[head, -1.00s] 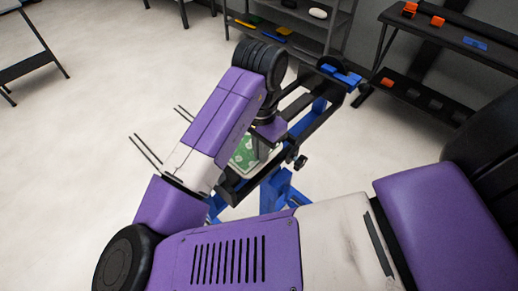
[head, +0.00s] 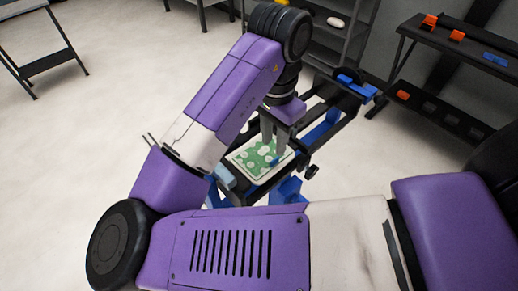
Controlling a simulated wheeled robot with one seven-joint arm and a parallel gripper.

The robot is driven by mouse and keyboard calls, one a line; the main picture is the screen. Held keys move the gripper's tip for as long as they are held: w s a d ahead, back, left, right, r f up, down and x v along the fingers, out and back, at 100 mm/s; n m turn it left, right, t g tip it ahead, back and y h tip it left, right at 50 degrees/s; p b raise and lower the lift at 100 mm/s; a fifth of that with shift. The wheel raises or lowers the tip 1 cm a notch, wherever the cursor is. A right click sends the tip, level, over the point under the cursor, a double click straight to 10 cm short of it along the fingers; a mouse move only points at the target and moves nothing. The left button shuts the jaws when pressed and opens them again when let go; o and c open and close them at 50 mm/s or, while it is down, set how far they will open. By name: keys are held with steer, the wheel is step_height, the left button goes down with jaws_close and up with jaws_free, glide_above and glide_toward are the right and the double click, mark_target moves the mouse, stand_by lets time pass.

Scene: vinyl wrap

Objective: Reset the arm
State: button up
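My gripper (head: 273,142) hangs from my purple arm, fingers pointing down, over the black and blue stand in the head view. Its two grey fingers show a narrow gap and look open, with nothing clearly held between them. Below them a flat panel with a green and white pattern (head: 250,160) lies on the stand. A small blue piece (head: 275,160) shows on the panel just under the fingertips; whether they touch it I cannot tell.
The black and blue stand (head: 325,128) reaches back to the right. A light blue block (head: 224,177) sits at its left edge. A dark bench (head: 470,60) with orange and blue items stands at right, shelves (head: 345,40) behind.

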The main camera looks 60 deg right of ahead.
steer(key=shift+r, duration=0.3)
steer(key=shift+d, duration=0.1)
